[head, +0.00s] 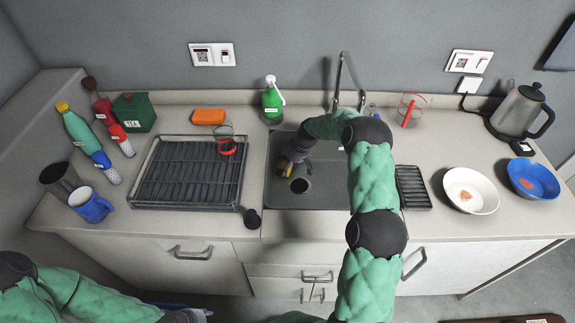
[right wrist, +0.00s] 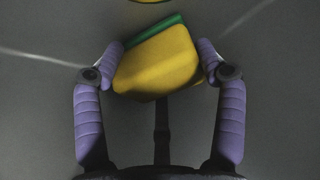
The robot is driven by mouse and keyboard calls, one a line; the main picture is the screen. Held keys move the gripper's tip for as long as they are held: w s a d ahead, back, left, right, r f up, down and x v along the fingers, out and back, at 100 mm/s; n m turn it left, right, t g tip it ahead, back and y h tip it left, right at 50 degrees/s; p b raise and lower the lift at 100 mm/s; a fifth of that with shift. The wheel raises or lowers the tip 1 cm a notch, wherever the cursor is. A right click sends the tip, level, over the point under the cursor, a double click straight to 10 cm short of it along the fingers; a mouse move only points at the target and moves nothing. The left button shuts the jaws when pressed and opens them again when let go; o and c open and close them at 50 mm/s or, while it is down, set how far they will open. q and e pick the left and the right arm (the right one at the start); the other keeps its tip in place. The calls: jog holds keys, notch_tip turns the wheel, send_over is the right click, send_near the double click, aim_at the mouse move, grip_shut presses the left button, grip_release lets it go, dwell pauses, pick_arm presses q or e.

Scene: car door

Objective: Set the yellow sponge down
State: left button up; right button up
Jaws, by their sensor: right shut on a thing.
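The yellow sponge (right wrist: 158,65) has a green layer along one edge and sits tilted between the purple fingers of my right gripper (right wrist: 157,70). The gripper is shut on it. In the head view my right gripper (head: 296,155) is inside the left part of the sink (head: 325,185), just behind the dark drain, and a bit of yellow shows below it. I cannot tell whether the sponge touches the sink. My left gripper (head: 194,315) shows only partly at the bottom edge, and its fingers are unclear.
Left of the sink stands a dish rack (head: 190,180) with a red-banded glass (head: 226,140). An orange block (head: 208,117) and a green soap bottle (head: 272,98) are behind. The faucet (head: 345,75) rises behind the sink. Bowls (head: 471,190) stand at right.

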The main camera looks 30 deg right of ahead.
jog(key=o, duration=1.2)
jog(key=shift+f, duration=0.1)
jog(key=shift+c, duration=0.2)
jog(key=shift+d+r, duration=0.1)
jog(key=shift+r, duration=0.3)
jog(key=p+v, duration=0.3)
jog(key=v, duration=0.8)
jog(key=shift+s+r, duration=0.15)
